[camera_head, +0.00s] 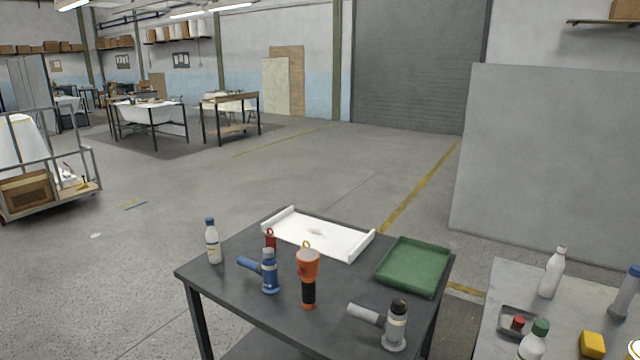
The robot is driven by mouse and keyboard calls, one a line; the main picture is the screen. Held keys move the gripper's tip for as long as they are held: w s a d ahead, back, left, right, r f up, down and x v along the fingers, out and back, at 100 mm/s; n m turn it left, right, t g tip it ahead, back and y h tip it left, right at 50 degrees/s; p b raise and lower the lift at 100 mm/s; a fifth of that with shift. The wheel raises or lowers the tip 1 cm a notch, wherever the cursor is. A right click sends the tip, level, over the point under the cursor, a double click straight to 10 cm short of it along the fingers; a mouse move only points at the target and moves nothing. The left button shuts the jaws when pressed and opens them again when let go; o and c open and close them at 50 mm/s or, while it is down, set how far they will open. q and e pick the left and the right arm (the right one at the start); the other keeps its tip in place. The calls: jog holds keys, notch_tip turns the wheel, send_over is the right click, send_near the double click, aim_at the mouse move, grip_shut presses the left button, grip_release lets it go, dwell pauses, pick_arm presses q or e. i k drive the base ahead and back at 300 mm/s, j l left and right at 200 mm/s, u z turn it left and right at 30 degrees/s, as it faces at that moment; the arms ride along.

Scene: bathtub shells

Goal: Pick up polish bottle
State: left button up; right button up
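The frame does not show by label which item is the polish bottle. A small white bottle with a blue cap (213,244) stands upright at the left edge of the dark table (238,295). A plain white bottle (552,274) stands upright on the grey table (490,318) at right. A white bottle with a green cap (533,343) stands in front of it, cut off by the lower picture edge. Neither of my grippers shows in the view.
On the dark table are a blue tool (268,272), an orange-black torch (308,276), a grey tool (395,328), a red item (270,241), a white tray (340,245) and an empty green tray (412,266). The grey table holds a small dark tray (506,326) and yellow block (592,344).

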aim_at(553, 274)
jog(key=z, duration=1.45)
